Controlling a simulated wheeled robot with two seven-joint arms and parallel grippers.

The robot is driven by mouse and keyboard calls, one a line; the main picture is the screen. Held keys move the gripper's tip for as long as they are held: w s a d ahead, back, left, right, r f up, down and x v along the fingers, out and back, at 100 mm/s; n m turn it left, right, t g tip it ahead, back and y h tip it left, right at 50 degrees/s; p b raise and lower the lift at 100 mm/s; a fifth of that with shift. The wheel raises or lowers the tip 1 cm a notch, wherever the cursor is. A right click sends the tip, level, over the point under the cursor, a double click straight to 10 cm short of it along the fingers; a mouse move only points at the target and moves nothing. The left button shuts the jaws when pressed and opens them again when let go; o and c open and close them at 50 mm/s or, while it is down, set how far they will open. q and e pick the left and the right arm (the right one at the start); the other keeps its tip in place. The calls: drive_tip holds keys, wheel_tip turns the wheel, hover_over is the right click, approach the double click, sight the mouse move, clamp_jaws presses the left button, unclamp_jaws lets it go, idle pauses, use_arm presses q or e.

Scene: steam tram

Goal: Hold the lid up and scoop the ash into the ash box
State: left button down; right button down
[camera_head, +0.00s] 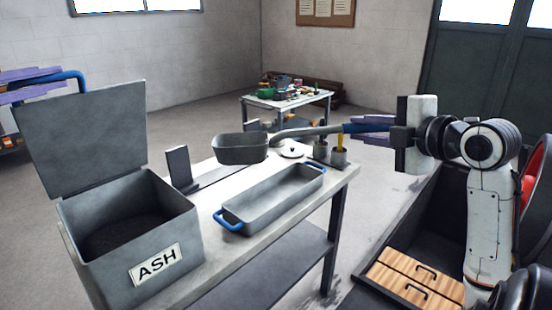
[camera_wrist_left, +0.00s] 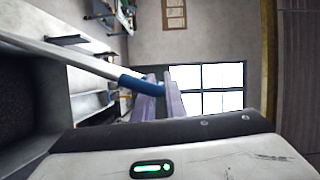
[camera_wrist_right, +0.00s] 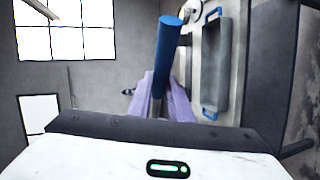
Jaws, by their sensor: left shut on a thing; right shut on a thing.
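The grey ash box (camera_head: 140,235), labelled ASH, stands at the left end of the table with its lid (camera_head: 82,140) raised. My left gripper (camera_head: 38,82) is shut on the lid's blue handle (camera_head: 72,76) at the left edge; the handle also shows between the fingers in the left wrist view (camera_wrist_left: 140,86). My right gripper (camera_head: 372,130) is shut on the blue handle of the scoop (camera_head: 240,150), also seen in the right wrist view (camera_wrist_right: 168,45). The scoop's pan hangs above the table, behind the tray. Its contents cannot be made out. The box interior is dark.
A grey tray (camera_head: 268,200) with blue handles lies on the table right of the ash box. A dark upright plate (camera_head: 179,167) and small cups (camera_head: 338,157) stand behind it. A cluttered second table (camera_head: 290,105) is farther back. A wooden drawer unit (camera_head: 415,280) is at lower right.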

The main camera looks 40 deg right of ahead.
use_arm(q)
drive_tip(key=shift+s+f+m, duration=0.25)
drive_tip(key=shift+s+f, duration=0.1)
drive_tip(key=shift+s, duration=0.25)
drive_tip(key=shift+s+f+m, duration=0.25)
drive_tip(key=shift+s+f, duration=0.1)
drive_tip(key=shift+s, duration=0.2)
drive_tip(key=s+f+m+h, duration=0.1)
drive_tip(key=s+f+m, duration=0.3)
drive_tip(key=s+f, duration=0.4)
drive_tip(key=s+f+m+h, duration=0.2)
drive_tip(key=s+f+m, duration=0.2)
drive_tip(key=s+f, duration=0.4)
drive_tip(key=shift+s+d+f+m, duration=0.3)
drive_tip(key=shift+s+f, duration=0.1)
drive_tip(key=shift+f, duration=3.1)
drive_tip(key=shift+h, duration=0.3)
drive_tip(key=c, duration=1.6)
unclamp_jaws()
drive_tip(key=shift+c, duration=0.2)
drive_tip(key=shift+a, duration=0.1)
